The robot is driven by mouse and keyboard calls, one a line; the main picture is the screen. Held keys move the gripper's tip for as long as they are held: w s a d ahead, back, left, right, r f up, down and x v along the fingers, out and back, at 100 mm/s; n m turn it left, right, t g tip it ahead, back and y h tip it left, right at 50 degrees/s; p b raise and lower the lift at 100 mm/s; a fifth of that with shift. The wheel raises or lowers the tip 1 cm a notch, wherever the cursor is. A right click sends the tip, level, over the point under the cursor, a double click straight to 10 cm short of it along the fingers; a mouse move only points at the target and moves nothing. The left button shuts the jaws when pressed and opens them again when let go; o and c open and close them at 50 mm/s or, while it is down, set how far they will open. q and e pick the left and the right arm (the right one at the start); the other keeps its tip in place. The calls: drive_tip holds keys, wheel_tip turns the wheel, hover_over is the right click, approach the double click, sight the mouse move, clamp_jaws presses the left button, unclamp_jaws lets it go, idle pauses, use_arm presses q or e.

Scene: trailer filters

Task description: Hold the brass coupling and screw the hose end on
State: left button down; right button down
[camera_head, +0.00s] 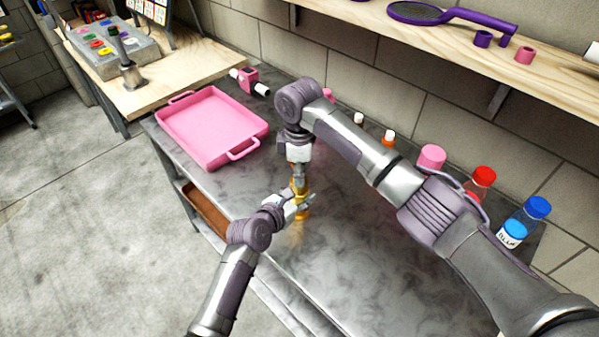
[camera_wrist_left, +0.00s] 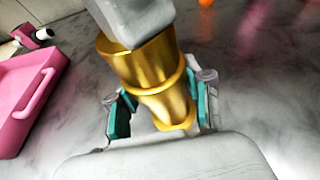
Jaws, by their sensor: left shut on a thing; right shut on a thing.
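The brass coupling (camera_head: 302,213) stands upright over the metal table, held by my left gripper (camera_head: 298,204). In the left wrist view the teal-padded fingers of my left gripper (camera_wrist_left: 160,118) are shut on both sides of the lower part of the coupling (camera_wrist_left: 168,108). My right gripper (camera_head: 299,180) points down from above, shut on a piece at the top of the brass stack, which looks like the hose end. A grey block covers the upper end in the left wrist view. The join between hose end and coupling cannot be made out clearly.
A pink tray (camera_head: 212,128) lies at the left of the metal table (camera_head: 370,270). Bottles with red (camera_head: 484,176) and blue (camera_head: 538,207) caps stand along the wall. A wooden shelf (camera_head: 440,42) hangs above. The front table area is clear.

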drive_tip(key=m, duration=0.6)
drive_tip(key=shift+s+a+m, duration=0.1)
drive_tip(key=shift+m, duration=0.3)
drive_tip(key=m, duration=0.3)
drive_tip(key=shift+m, duration=0.3)
drive_tip(key=c, duration=1)
unclamp_jaws()
drive_tip(key=shift+r, duration=2.25)
